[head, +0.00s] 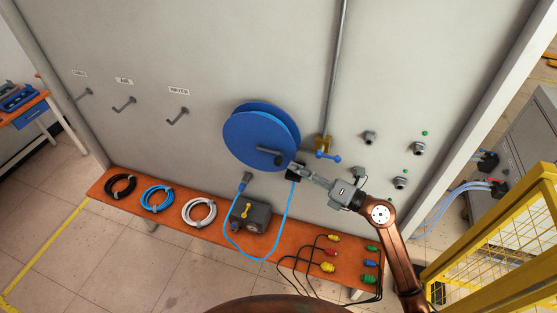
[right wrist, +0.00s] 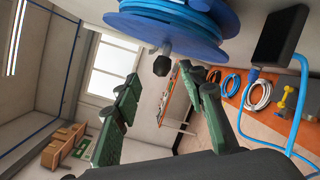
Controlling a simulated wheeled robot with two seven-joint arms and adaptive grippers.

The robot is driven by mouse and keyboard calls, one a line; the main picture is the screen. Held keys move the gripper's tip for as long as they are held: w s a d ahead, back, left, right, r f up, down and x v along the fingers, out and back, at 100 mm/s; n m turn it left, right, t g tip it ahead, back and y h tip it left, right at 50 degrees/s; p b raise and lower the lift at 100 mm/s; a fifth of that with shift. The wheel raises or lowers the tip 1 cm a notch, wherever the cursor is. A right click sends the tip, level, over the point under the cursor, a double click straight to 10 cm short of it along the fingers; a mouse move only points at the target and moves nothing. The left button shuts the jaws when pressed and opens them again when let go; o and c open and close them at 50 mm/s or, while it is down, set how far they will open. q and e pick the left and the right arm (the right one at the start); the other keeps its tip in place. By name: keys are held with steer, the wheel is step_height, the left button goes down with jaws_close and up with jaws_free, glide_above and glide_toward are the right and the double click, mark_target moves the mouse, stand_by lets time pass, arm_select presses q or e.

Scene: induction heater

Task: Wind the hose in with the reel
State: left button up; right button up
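The blue reel (head: 255,135) is mounted on the grey wall, with a dark crank handle (head: 268,156) on its front. In the right wrist view, the reel (right wrist: 170,28) is at the top and the dark handle knob (right wrist: 162,66) shows between and beyond the fingertips. The light blue hose (head: 288,215) hangs in a loop from the reel, over the bench's front, up to a dark end fitting (head: 246,179). My right gripper (head: 293,172) is at the reel's lower right; its fingers (right wrist: 160,88) are open, with nothing clearly between them. My left gripper is out of view.
The orange bench (head: 175,222) below carries black (head: 120,186), blue (head: 157,198) and white (head: 199,212) coils, a grey box (head: 256,217) and coloured plugs (head: 328,267). A pipe with a blue-handled valve (head: 325,154) is right of the reel. A yellow cage (head: 510,245) stands at right.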

mark_target(281, 161)
steer(key=p+x, duration=0.2)
steer(key=x, duration=0.5)
steer(key=shift+s+f, duration=0.1)
steer(key=shift+f, duration=0.1)
steer(key=shift+w+a+f, duration=0.1)
steer(key=shift+w+a, duration=0.15)
steer(key=shift+a, duration=0.15)
steer(key=shift+c, duration=0.5)
jaws_close()
